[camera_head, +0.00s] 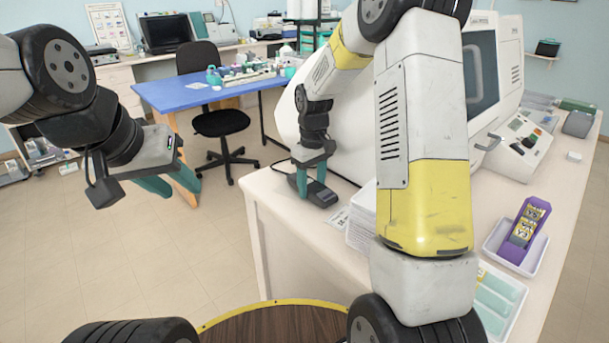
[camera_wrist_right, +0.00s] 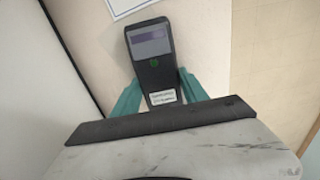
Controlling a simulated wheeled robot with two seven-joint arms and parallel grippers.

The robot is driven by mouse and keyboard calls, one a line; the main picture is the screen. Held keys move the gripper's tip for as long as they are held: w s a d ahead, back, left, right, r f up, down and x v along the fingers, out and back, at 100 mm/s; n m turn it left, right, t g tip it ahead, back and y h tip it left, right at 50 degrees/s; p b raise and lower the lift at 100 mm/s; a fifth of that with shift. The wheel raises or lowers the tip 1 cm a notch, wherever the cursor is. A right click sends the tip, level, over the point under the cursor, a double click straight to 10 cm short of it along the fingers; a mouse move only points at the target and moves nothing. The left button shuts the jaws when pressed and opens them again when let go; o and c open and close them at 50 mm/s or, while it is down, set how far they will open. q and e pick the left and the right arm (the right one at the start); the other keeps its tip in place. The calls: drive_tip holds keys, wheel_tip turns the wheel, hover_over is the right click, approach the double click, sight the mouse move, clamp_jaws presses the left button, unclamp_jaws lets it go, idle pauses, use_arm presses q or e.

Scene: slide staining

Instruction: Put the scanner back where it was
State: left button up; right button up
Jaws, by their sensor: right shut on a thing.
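The scanner (camera_head: 319,192) is a dark handheld device at the far left corner of the white counter. In the right wrist view the scanner (camera_wrist_right: 150,52) shows a small screen, a green button and a white label. My right gripper (camera_head: 311,172) is shut on it, with teal fingers on both sides of its lower end, as the right wrist view (camera_wrist_right: 158,98) also shows. The scanner is at or just above the counter top; I cannot tell if it touches. My left gripper (camera_head: 170,184) is open and empty, over the floor to the left.
A large white machine (camera_head: 340,125) stands behind the scanner on the counter (camera_head: 285,215). A white tray with a purple slide holder (camera_head: 525,230) and a tray of teal items (camera_head: 498,298) lie at the right. A blue table (camera_head: 190,95) and black chair (camera_head: 220,122) stand further back.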

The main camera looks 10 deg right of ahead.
sight(312, 185)
drive_tip(key=o, duration=1.6)
drive_tip(key=shift+c, duration=0.2)
wheel_tip(312, 185, up, 11)
drive_tip(key=s+d+r+m+t+y, duration=0.1)
drive_tip(key=s+d+r+m+t, duration=0.15)
drive_tip(key=s+r, duration=0.75)
drive_tip(key=s+f+m+t+y, duration=0.1)
drive_tip(key=s+m+t, duration=0.2)
drive_tip(key=s, duration=1.1)
drive_tip(key=shift+s+a+f+m+t, duration=0.2)
drive_tip(key=shift+s+m+t, duration=0.15)
